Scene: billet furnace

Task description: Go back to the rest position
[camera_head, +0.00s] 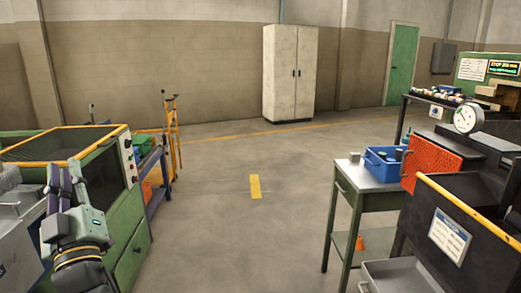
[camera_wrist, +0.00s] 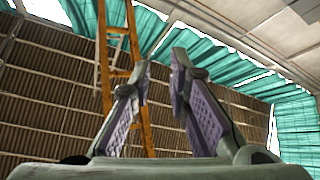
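My gripper (camera_head: 63,172) is at the lower left of the head view, with its fingers pointing up. It appears beside the green machine cabinet with the yellow edge (camera_head: 68,157); whether it touches it cannot be told. In the wrist view my gripper (camera_wrist: 161,66) shows two purple-padded fingers leaning toward each other, with a gap between the tips. Nothing is held between them. Behind the fingers are an orange ladder-like frame (camera_wrist: 103,65), a brown ribbed wall and teal sheeting.
A green bench (camera_head: 374,203) with a blue bin (camera_head: 383,166) stands at right, beside a dark machine with a yellow edge (camera_head: 472,208). An orange cone (camera_head: 360,243) sits on its lower shelf. A white cabinet (camera_head: 290,75) stands at the back. The middle floor is clear.

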